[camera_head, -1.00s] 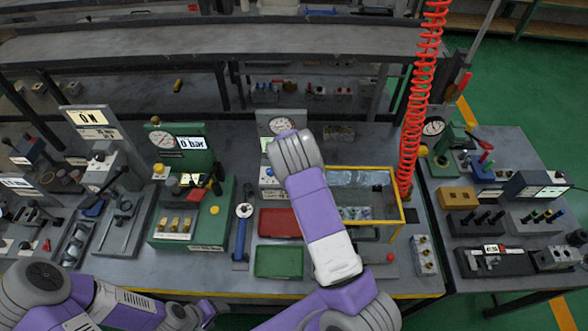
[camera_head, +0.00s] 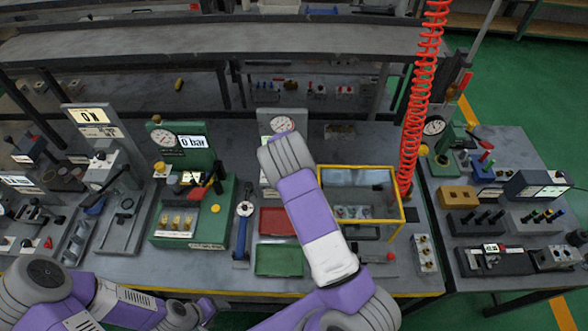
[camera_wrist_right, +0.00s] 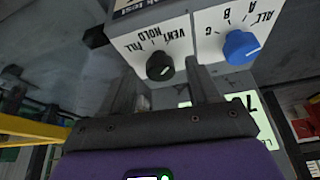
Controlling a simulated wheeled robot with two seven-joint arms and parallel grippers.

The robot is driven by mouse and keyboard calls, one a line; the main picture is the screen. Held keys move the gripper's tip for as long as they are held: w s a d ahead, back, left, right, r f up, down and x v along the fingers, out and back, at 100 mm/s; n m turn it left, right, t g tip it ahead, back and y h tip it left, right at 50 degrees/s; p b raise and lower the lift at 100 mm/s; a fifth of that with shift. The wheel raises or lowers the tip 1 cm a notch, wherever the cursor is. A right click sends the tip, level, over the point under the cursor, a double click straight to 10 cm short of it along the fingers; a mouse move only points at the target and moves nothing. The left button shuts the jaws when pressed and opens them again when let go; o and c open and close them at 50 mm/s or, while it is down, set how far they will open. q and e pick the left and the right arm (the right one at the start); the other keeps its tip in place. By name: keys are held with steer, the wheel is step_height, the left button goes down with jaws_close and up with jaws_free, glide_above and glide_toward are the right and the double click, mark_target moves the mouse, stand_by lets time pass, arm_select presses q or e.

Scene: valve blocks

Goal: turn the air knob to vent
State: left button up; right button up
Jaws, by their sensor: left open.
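In the right wrist view, the black air knob (camera_wrist_right: 159,66) sits on a white panel (camera_wrist_right: 140,40) that appears upside down, with FILL, HOLD and VENT lettering around it. The way its pointer faces is too small to tell. My right gripper (camera_wrist_right: 160,80) is open, its two fingers on either side of the knob, which shows between and near their tips. Contact cannot be told. In the head view my right arm covers this gripper and the knob. My left gripper (camera_head: 206,311) is open and empty at the front edge of the bench, far from the knob.
A blue knob (camera_wrist_right: 241,47) sits beside the black one, close to a finger. In the head view, a gauge panel (camera_head: 281,118) stands behind my right arm. A yellow-framed case (camera_head: 404,210), a red tray (camera_head: 278,221) and a green tray (camera_head: 279,260) are nearby.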

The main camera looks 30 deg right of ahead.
steer(key=shift+r, duration=0.15)
steer(key=v, duration=0.7)
steer(key=shift+s+r, duration=0.1)
stand_by(0.4)
